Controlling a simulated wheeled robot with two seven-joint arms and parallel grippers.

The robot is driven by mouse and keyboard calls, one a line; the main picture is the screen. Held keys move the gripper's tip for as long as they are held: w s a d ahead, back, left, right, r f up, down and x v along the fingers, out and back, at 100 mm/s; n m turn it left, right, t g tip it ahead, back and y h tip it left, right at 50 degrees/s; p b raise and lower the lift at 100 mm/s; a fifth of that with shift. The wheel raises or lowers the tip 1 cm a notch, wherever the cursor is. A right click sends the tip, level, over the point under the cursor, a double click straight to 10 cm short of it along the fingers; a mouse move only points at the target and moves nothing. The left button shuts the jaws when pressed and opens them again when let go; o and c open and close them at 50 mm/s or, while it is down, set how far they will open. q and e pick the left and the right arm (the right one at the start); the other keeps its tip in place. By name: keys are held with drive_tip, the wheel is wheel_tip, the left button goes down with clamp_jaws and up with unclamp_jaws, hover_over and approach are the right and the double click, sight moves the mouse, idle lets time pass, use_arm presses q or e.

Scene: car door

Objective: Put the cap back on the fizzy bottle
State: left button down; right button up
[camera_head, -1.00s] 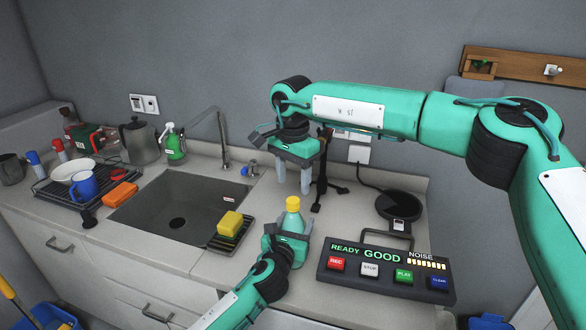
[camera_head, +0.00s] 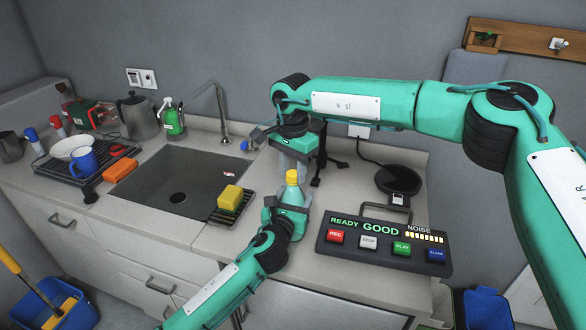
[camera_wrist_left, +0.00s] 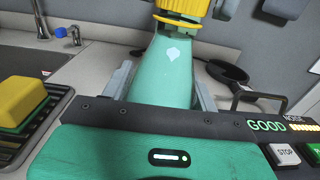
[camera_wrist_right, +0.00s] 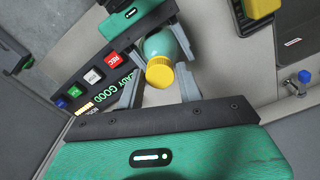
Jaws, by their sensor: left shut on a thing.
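The green bottle (camera_head: 292,192) stands upright at the counter's front, with a yellow cap (camera_head: 292,176) on its top. In the left wrist view the bottle (camera_wrist_left: 165,80) rises between my fingers and the cap (camera_wrist_left: 180,15) is cut off by the frame edge. Whether the cap is seated fully I cannot tell. My left gripper (camera_head: 288,206) is shut on the bottle's body. My right gripper (camera_head: 290,166) points down at the cap from above and behind. In the right wrist view its fingers are apart on either side of the yellow cap (camera_wrist_right: 159,72), with gaps beside it.
A button panel (camera_head: 383,242) reading "READY GOOD" stands right of the bottle. A sponge (camera_head: 230,198) on a rack and the sink (camera_head: 165,190) lie to the left. A dark tripod-like stand (camera_head: 330,168) is behind. A black round pan-like object (camera_head: 400,178) lies back right.

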drive_tip(key=m, duration=1.8)
drive_tip(key=shift+m, duration=0.4)
drive_tip(key=m, duration=0.7)
drive_tip(key=shift+f, duration=0.1)
drive_tip(key=o, duration=1.1)
drive_tip(key=shift+c, duration=0.2)
drive_tip(key=shift+r, duration=2.3)
drive_tip(key=shift+c, duration=0.3)
